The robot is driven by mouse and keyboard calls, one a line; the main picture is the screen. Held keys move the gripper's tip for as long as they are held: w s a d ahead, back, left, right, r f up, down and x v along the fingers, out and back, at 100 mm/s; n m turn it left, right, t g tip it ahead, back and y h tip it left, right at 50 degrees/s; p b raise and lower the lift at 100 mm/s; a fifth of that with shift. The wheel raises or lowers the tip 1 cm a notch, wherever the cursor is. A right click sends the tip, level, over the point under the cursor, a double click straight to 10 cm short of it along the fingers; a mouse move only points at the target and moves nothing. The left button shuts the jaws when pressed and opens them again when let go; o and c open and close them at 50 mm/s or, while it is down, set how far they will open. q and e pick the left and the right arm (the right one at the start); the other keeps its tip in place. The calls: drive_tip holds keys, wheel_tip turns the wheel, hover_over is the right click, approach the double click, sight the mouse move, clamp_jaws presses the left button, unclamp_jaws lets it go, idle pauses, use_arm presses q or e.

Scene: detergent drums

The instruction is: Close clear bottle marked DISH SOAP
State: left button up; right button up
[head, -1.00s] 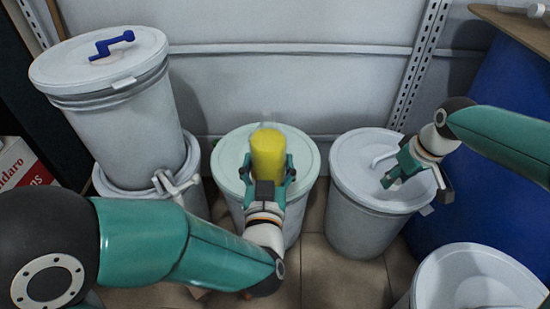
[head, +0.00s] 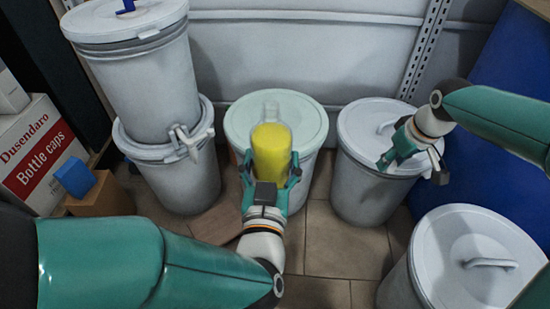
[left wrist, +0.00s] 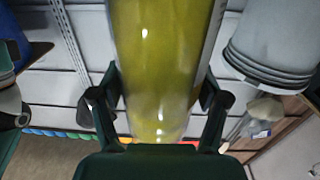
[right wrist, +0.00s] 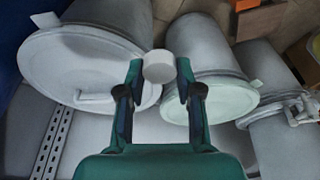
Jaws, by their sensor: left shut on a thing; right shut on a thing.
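My left gripper (head: 271,168) is shut on a clear bottle (head: 271,148) of yellow liquid, above the middle drum in the head view. The bottle's clear upper end points away from me, and no cap shows on it there. No marking is readable. In the left wrist view the bottle (left wrist: 160,60) stands between the fingers, its far end cut off. My right gripper (head: 390,160) is shut on a small white cap (right wrist: 158,66), seen between its fingertips in the right wrist view. The right gripper is above the right drum, well apart from the bottle.
The middle drum (head: 300,110) has a pale green lid. The right drum (head: 360,180) and front right drum (head: 450,230) have handled lids. Stacked drums (head: 150,90) stand left, near a bottle-caps carton (head: 45,150) and a blue block (head: 75,177). A wall closes the back.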

use_arm(q)
drive_tip(key=shift+d+r, duration=0.15)
drive_tip(key=shift+r, duration=0.05)
use_arm(e)
drive_tip(key=shift+s+d, duration=0.1)
drive_tip(key=shift+d, duration=0.05)
